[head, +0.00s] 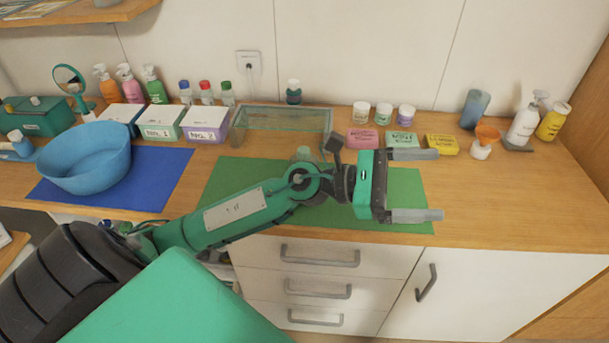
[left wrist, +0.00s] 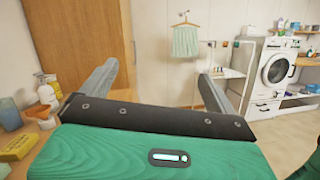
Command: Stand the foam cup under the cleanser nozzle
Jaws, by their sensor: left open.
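A white pump bottle (head: 524,122), which looks like the cleanser, stands at the right of the counter with its nozzle (head: 541,94) at the top. A grey pad (head: 518,148) lies at its foot. A blue-grey cup (head: 474,110) stands to its left, near the wall. A small white cup with an orange funnel-shaped top (head: 486,136) stands in front of them; I cannot tell which is the foam cup. My left gripper (head: 438,184) is open and empty above the counter's front, left of these things. The left wrist view shows the bottle (left wrist: 48,88) beyond the left finger.
A yellow bottle (head: 553,121) stands right of the pump bottle. Pink, green and yellow boxes (head: 442,144) lie behind my gripper, with several jars (head: 383,113) behind. A green mat (head: 408,200) lies below. The counter's right front is clear.

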